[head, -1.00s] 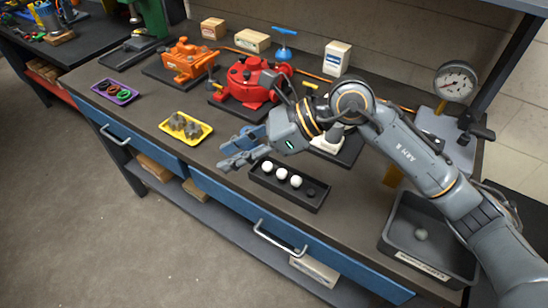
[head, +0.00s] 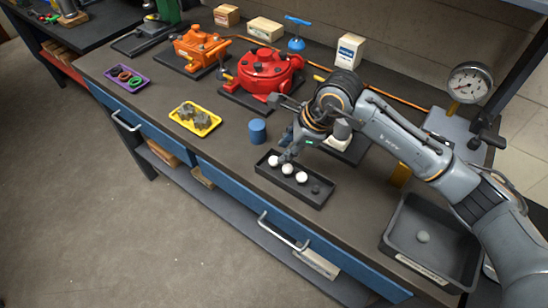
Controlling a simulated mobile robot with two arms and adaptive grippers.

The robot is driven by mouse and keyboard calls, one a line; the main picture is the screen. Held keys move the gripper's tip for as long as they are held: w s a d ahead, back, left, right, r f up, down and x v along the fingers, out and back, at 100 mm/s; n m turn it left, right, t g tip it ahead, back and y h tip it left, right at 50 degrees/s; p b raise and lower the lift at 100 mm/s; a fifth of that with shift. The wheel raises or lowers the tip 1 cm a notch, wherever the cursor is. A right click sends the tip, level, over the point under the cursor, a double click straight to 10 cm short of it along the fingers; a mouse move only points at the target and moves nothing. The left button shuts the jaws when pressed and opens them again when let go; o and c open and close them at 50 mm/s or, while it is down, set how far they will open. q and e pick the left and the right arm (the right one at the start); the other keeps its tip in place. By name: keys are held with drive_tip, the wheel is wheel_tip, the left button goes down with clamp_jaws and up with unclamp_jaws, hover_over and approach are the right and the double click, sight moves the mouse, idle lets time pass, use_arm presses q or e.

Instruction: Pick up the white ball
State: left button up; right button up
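Three white balls sit in a row in a black tray near the bench's front edge: the left one (head: 273,160), the middle one (head: 287,169) and the right one (head: 302,177). A dark round spot fills the tray's right end. My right gripper (head: 284,156) points down at the tray's left part, just behind the left and middle balls. Its fingers are small and partly hidden, so I cannot tell their opening or whether they touch a ball. My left gripper is out of view.
A blue cylinder (head: 258,131) stands close to the left of my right gripper. The black tray (head: 318,203) has clear bench in front. A red motor (head: 266,72), an orange motor (head: 197,47) and a yellow tray (head: 204,132) stand farther left. A gauge (head: 469,83) stands at the right.

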sight(276, 159)
drive_tip(key=shift+a+f+p, duration=0.25)
drive_tip(key=shift+f+p, duration=0.05)
drive_tip(key=shift+p, duration=0.05)
drive_tip(key=p+x, duration=0.1)
drive_tip(key=x, duration=0.2)
drive_tip(key=shift+a+f+p, duration=0.25)
drive_tip(key=shift+p, duration=0.1)
drive_tip(key=shift+a+f, duration=0.15)
drive_tip(key=shift+f, duration=0.25)
drive_tip(key=shift+c, duration=0.2)
drive_tip(key=c, duration=0.5)
